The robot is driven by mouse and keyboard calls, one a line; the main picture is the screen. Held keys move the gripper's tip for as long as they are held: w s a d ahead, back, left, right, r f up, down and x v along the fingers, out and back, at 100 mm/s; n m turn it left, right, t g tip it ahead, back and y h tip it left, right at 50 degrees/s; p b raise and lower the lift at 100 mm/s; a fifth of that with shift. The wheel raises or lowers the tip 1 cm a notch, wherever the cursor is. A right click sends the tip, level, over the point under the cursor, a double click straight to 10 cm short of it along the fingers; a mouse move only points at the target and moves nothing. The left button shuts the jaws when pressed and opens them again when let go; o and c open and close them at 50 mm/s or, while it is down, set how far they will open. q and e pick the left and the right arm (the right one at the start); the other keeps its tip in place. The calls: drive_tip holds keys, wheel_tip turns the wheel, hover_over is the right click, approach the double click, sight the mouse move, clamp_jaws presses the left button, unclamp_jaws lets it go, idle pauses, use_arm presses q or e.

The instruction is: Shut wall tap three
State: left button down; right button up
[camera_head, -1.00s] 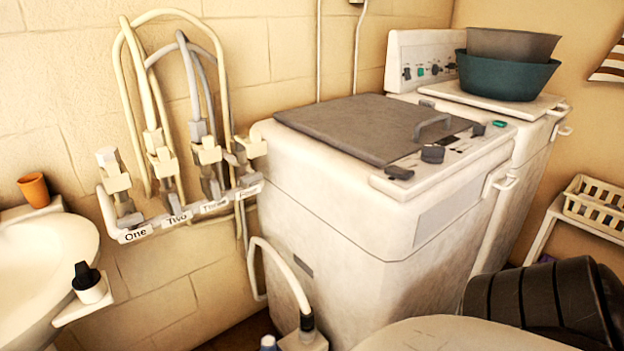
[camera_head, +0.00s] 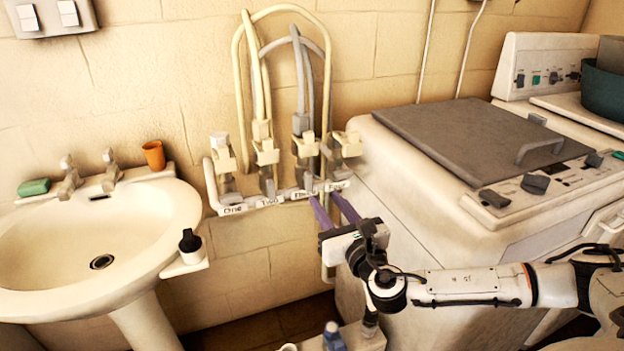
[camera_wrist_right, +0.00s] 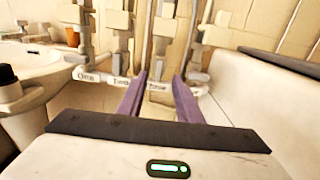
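Wall tap three (camera_head: 305,148) is a beige block tap with a grey hose, third from the left in the row on the wall pipe. It also shows in the right wrist view (camera_wrist_right: 162,28), above the label "Three" (camera_wrist_right: 157,86). My right gripper (camera_head: 324,196) has two purple fingers, apart with nothing between them. It is just below and in front of the row, near the labels of taps three and four. In the right wrist view the fingertips (camera_wrist_right: 158,77) flank the "Three" label, below the tap's body. I cannot tell how far the tap is turned. My left gripper is not in view.
Tap two (camera_head: 266,153) and tap four (camera_head: 347,144) stand close on either side; tap one (camera_head: 222,155) is at the left end. The washing machine (camera_head: 425,205) is close on the right. The basin (camera_head: 60,290) with a black-topped bottle (camera_head: 191,246) is on the left.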

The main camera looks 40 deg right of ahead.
sight(310, 180)
drive_tip(key=x, duration=0.9)
drive_tip(key=shift+w, duration=0.35)
drive_tip(key=shift+f, duration=0.1)
clamp_jaws()
